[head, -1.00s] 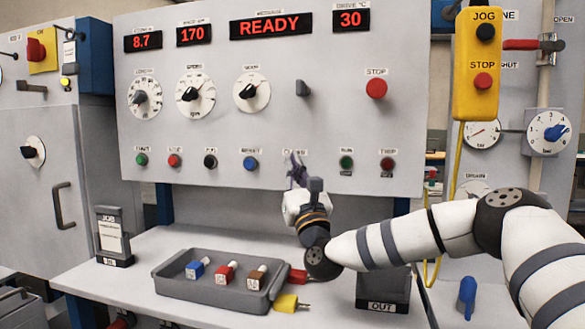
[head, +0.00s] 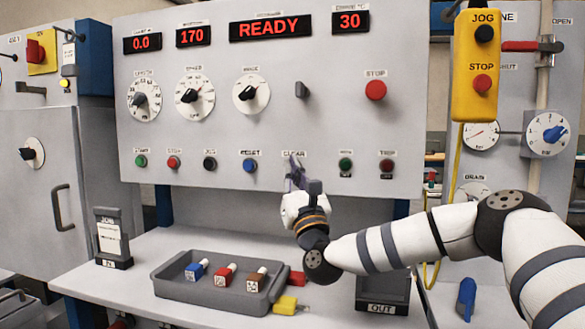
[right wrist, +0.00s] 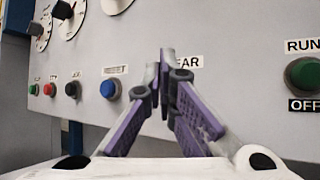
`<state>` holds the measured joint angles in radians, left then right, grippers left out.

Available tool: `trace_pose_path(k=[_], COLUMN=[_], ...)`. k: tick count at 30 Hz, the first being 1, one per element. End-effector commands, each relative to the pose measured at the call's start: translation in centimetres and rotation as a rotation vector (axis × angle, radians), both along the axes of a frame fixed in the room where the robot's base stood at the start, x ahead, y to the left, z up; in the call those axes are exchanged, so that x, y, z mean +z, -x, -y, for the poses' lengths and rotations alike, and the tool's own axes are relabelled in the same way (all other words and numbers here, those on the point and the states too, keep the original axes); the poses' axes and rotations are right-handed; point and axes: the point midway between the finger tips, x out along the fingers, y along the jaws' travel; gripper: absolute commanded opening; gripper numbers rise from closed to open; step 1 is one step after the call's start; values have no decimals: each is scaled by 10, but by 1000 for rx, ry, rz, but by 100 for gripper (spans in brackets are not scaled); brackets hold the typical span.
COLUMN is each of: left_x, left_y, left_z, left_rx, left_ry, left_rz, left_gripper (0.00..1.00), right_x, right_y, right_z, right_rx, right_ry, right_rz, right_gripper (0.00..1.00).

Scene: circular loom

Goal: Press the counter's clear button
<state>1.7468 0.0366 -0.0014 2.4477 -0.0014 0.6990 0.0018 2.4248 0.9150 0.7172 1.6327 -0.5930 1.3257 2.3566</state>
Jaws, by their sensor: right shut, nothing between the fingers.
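The counter display (head: 142,42) at the top left of the grey panel reads 0.0. The CLEAR label (head: 294,153) is on the panel's lower button row, between the blue RESET button (head: 250,165) and the green RUN lamp or button (head: 346,164). My right gripper (head: 294,162) is shut and empty, with its fingertips just below that label. In the right wrist view its purple fingers (right wrist: 167,55) point at the panel and cover part of the CLEAR label (right wrist: 188,61). The clear button is hidden behind the fingers, so I cannot tell whether they touch it. My left gripper is out of view.
Below the panel, a table holds a grey tray (head: 190,291) with several coloured plugs. A yellow plug (head: 287,304) lies by the tray. A JOB stand (head: 113,262) is at left and an OUT holder (head: 381,308) at right. A yellow JOG/STOP pendant (head: 478,62) hangs at right.

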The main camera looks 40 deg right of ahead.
Motion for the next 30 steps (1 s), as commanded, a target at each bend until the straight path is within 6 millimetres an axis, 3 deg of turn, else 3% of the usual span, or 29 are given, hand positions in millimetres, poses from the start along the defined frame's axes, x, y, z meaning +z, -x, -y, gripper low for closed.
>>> trace_pose_path(k=[13, 30], left_x=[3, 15], left_y=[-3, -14], left_z=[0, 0], left_rx=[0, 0], left_ry=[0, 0], left_rz=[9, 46], left_gripper=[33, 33], right_x=[1, 1], right_y=[7, 38], right_z=[-8, -43], right_rx=[0, -1], right_ry=[0, 0], right_rz=[1, 2], right_gripper=[0, 0])
